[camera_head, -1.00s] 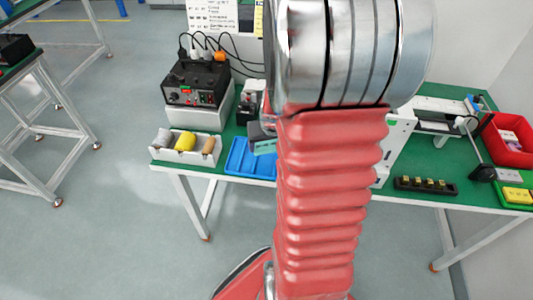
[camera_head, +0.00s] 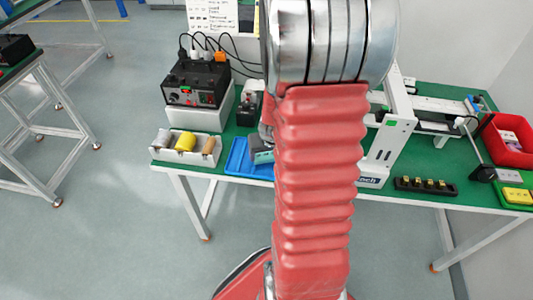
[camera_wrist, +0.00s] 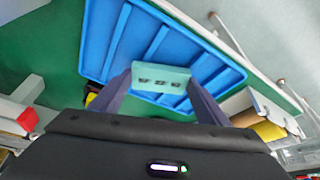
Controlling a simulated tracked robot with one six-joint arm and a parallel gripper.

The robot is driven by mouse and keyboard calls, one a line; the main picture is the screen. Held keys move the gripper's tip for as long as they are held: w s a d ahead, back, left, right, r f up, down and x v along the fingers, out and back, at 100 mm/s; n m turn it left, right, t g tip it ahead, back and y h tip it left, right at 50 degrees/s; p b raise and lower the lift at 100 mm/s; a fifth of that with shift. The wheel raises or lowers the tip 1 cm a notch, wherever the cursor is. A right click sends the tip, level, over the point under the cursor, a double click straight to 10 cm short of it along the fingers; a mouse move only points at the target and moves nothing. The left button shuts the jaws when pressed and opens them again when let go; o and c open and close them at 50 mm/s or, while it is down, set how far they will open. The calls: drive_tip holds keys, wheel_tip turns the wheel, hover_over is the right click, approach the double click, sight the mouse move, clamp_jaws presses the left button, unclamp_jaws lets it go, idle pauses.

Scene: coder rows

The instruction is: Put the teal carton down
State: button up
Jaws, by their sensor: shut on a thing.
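The teal carton (camera_wrist: 160,78) is between the two dark fingers of my gripper (camera_wrist: 158,88) in the wrist view. My gripper is shut on it. Behind the carton in that view lies the blue divided tray (camera_wrist: 97,35), with empty compartments showing. I cannot tell whether the carton touches the tray. In the head view a small part of the carton (camera_head: 263,156) shows beside my red arm, over the blue tray (camera_head: 236,160). My arm hides the rest of the tray and most of the gripper.
A white holder with spools (camera_head: 186,148) stands left of the tray. A black power unit (camera_head: 196,84) on a white box is behind it. Right of my arm are a white frame machine (camera_head: 392,130), a black strip (camera_head: 425,187) and a red bin (camera_head: 508,140).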

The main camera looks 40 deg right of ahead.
drive_tip(key=o, duration=1.1)
drive_tip(key=shift+r, duration=0.1)
drive_tip(key=shift+v, duration=1)
drive_tip(key=v, duration=1)
